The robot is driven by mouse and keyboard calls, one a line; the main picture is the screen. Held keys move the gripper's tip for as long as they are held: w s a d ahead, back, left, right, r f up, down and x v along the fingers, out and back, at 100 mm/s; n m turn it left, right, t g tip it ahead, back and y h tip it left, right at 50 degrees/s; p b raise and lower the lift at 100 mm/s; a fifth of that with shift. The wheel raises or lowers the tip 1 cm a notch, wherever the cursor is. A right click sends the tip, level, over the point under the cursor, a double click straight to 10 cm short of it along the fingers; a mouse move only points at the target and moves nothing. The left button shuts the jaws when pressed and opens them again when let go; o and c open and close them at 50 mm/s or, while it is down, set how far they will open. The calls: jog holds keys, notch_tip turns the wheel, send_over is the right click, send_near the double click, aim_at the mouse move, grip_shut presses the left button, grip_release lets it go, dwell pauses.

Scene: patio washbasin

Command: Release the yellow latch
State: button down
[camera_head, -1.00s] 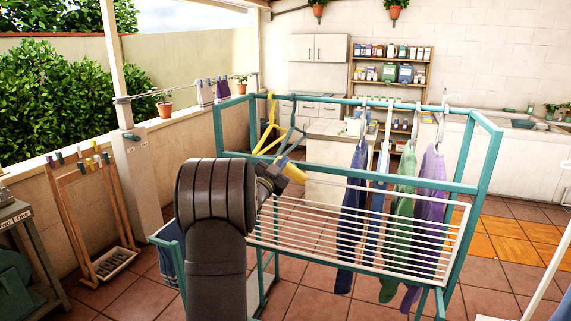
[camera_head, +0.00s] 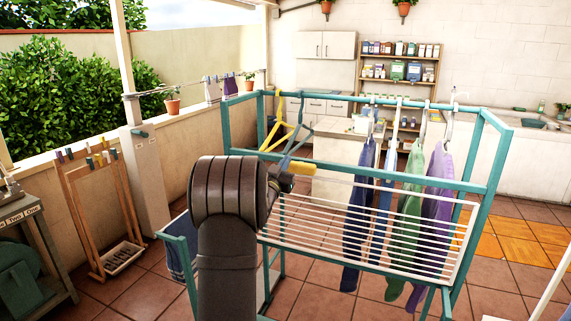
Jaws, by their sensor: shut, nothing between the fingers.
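The yellow latch (camera_head: 302,167) is a small yellow block at the upper left end of the white slatted shelf (camera_head: 372,228) of the teal drying rack. The shelf hangs tilted on the rack's near side. My gripper (camera_head: 285,179) is a small dark shape just left of and below the latch, shut with nothing held. My thick wrist hides most of it. I cannot tell whether the fingers touch the latch.
The teal rack frame (camera_head: 345,99) surrounds the area. A yellow hanger (camera_head: 271,138) and a blue hanger (camera_head: 296,140) hang just above the latch. Dark blue, green and purple garments (camera_head: 437,195) hang to the right. A wooden rack (camera_head: 95,215) stands left.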

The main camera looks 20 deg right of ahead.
aim_at(313, 165)
dwell(0.4)
jog(key=s+a, duration=0.6)
jog(key=shift+s+a+r, duration=0.3)
jog(key=shift+s+a, duration=0.05)
dwell(0.6)
jog(key=x, duration=0.8)
jog(key=s+d+m+g, duration=0.1)
jog(key=d+m+g, duration=0.1)
jog(key=m, duration=0.4)
jog(key=s+d+f+m+g, duration=0.1)
jog(key=s+d+m+g, duration=0.1)
jog(key=m, duration=0.5)
jog(key=s+d+f+m+g, duration=0.1)
jog(key=s+d+m+g, duration=0.1)
jog(key=m, duration=0.5)
jog(key=shift+s+d+f+g, duration=0.15)
jog(key=shift+d+g, duration=0.25)
jog(key=shift+d, duration=0.45)
jog(key=v, duration=0.6)
jog(key=shift+s+a+f, duration=0.1)
jog(key=shift+f, duration=0.05)
